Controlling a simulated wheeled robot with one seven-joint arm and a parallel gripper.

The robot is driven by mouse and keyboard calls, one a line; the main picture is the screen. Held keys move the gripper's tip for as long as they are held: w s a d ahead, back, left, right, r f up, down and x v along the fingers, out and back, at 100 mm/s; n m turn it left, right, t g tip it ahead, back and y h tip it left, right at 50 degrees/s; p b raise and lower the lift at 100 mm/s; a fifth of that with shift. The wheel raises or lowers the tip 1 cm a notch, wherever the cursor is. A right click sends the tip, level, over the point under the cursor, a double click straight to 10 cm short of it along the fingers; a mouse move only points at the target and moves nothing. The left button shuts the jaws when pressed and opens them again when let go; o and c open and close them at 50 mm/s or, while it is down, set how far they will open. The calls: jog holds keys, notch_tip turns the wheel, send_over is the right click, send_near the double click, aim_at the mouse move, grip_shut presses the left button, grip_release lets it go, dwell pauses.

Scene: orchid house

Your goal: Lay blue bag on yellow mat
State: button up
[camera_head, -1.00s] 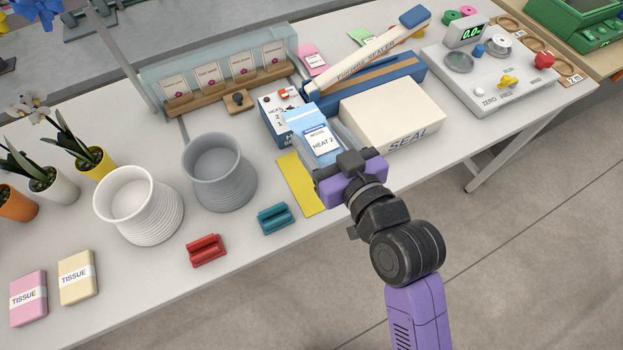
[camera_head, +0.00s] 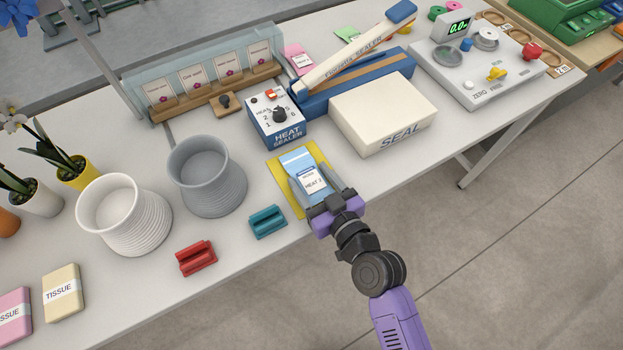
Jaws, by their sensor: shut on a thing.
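My gripper (camera_head: 314,189) is shut on the bag's near part, with a finger on each side of the label. I cannot tell whether the bag touches the mat or hangs slightly above it.
The heat sealer box (camera_head: 276,121) stands just behind the mat, and the white SEAL box (camera_head: 384,112) is to its right. A teal clip (camera_head: 267,222), a red clip (camera_head: 196,258) and a grey pot (camera_head: 206,175) are to the left. The table's front edge is close.

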jog(key=shift+f, duration=0.2)
jog(key=o, duration=1.4)
jog(key=shift+r, duration=0.1)
jog(key=shift+c, duration=0.2)
jog(key=shift+r, duration=0.1)
jog(key=b+v, duration=0.2)
jog(key=v, duration=1)
jog(key=s+d+f+m+h, duration=0.2)
jog(key=s+d+h, duration=0.1)
jog(key=s+d, duration=0.3)
jog(key=s+d+r+m+t+h, duration=0.1)
jog(key=s+d+r+m+h, duration=0.1)
jog(key=s, duration=0.6)
jog(key=s+d+r+m+h, duration=0.2)
jog(key=s+d+r+h, duration=0.1)
jog(key=s+d+r, duration=0.3)
jog(key=shift+s+d+r+m+t+h, duration=0.15)
jog(key=shift+s+d+m+t+h, duration=0.25)
jog(key=shift+s+d, duration=0.8)
